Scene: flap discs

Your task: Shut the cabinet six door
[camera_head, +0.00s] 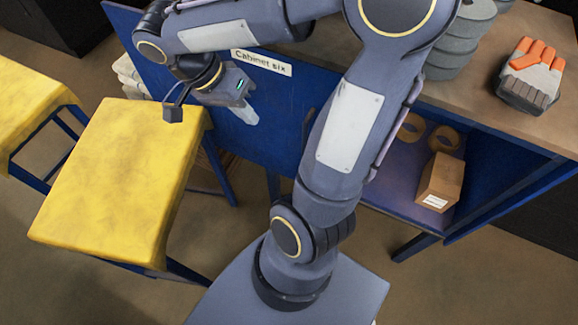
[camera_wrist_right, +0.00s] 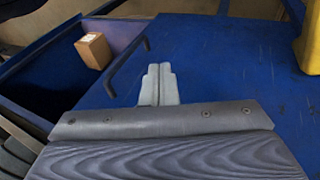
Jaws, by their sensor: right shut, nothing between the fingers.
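Cabinet six has a blue front panel (camera_head: 272,135) with a white "Cabinet six" label (camera_head: 262,62) near its upper edge. The right part of the cabinet is open, showing its inside (camera_head: 400,180). A dark bar handle (camera_head: 308,128) is on the blue panel beside the opening; it also shows in the right wrist view (camera_wrist_right: 127,66). My right gripper (camera_head: 250,117) is shut and empty in front of the panel, left of the handle. In the right wrist view its fingertips (camera_wrist_right: 158,72) lie over blue surface; I cannot tell whether they touch it. My left gripper is out of view.
A cardboard box (camera_head: 441,182) and tan rings (camera_head: 445,138) are inside the cabinet. Grey discs (camera_head: 455,55) and an orange-grey glove (camera_head: 530,76) lie on its top. A yellow-topped table (camera_head: 115,180) stands left of the gripper, near it. My arm hides part of the cabinet.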

